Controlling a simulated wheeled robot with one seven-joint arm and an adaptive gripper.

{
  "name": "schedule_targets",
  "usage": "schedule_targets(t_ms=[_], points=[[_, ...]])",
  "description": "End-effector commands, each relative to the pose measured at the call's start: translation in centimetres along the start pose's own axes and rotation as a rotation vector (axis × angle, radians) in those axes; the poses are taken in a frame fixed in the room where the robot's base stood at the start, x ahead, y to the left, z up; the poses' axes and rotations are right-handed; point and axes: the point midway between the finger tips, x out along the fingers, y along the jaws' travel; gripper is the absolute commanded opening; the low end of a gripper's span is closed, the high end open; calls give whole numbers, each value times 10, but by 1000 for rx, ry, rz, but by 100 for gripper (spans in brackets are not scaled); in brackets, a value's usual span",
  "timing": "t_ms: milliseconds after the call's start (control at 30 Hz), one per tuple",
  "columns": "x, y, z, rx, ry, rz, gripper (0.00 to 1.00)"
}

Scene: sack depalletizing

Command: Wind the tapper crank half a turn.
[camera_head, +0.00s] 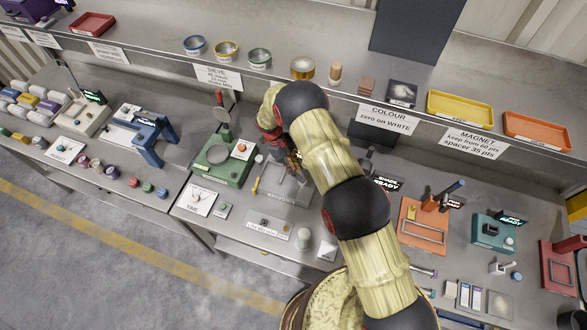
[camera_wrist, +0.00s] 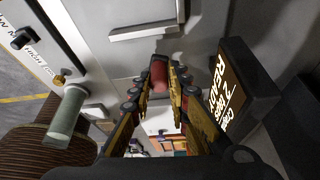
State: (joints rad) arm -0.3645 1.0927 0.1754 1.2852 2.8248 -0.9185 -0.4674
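In the wrist view a red upright handle (camera_wrist: 158,75), which looks like the crank's grip, stands between the fingertips of my gripper (camera_wrist: 160,82). The fingers stand apart on both sides of it. A narrow gap seems to show, but I cannot tell whether either finger touches it. In the head view my gripper (camera_head: 293,160) points down at the bench beside the green device (camera_head: 215,172). My arm hides much of the area behind and right of it, and the crank cannot be made out there. A dark sign (camera_wrist: 228,88) reading READY stands right of the fingers.
A grey-green cylinder (camera_wrist: 67,115) stands left of my gripper in the wrist view. In the head view a grey fixture (camera_head: 280,185) lies just below my gripper. An orange device (camera_head: 423,228) stands to the right. A shelf (camera_head: 330,88) with bowls and trays runs behind.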

Motion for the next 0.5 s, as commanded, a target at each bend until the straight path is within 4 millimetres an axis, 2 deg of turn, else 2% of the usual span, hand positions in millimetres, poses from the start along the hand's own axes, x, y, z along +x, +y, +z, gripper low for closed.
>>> schedule_targets(t_ms=[267,500], points=[[0,0,0,0,0,0,34],[0,0,0,0,0,1,34]])
